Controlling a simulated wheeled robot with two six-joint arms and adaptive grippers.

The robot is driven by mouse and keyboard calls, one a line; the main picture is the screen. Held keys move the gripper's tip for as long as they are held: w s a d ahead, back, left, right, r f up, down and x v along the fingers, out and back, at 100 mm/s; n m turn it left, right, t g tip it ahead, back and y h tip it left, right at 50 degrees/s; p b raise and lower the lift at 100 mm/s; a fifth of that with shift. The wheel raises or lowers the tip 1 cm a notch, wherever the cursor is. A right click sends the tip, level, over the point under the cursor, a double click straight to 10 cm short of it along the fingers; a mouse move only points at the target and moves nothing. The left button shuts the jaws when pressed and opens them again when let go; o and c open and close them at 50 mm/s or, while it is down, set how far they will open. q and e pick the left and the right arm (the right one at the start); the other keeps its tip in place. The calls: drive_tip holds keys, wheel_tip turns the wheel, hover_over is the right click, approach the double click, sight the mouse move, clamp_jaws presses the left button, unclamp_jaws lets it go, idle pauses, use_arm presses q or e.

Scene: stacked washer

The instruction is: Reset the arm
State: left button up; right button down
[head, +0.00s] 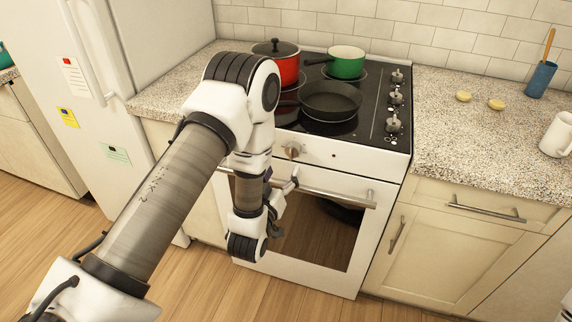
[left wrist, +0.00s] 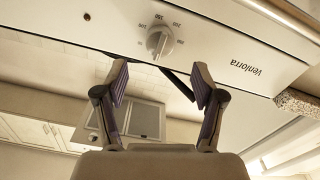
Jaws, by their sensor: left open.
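My left arm (head: 165,195) reaches in from the left, bends at the elbow in front of the stove, and hangs down before the oven door. My left gripper (head: 284,187) is near the oven handle (head: 335,198), partly hidden by the arm; I cannot tell whether it touches the handle. In the left wrist view, the left gripper (left wrist: 160,78) has its two fingers spread with nothing between them. Beyond the fingertips are the white oven panel and a round knob (left wrist: 160,42). My right gripper is not in view.
The stove (head: 375,140) carries a red pot (head: 288,70), a green pot (head: 346,66) and a dark pan (head: 330,100). The right counter (head: 470,140) holds a blue cup (head: 541,80) and a white mug (head: 558,135). A fridge (head: 105,80) stands left. The floor right of my forearm is partly clear.

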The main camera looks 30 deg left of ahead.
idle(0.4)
use_arm(q)
drive_tip(key=s+d+f+m+g+h+p, duration=0.35)
drive_tip(key=s+f+g, duration=0.65)
drive_tip(key=s+f, duration=0.6)
drive_tip(key=s+d+f+m+g, duration=0.1)
drive_tip(key=s+f+g, duration=0.3)
drive_tip(key=s, duration=1)
drive_tip(key=d+g, duration=0.1)
drive_tip(key=g, duration=0.2)
drive_tip(key=shift+s+g, duration=0.2)
drive_tip(key=shift+g, duration=0.1)
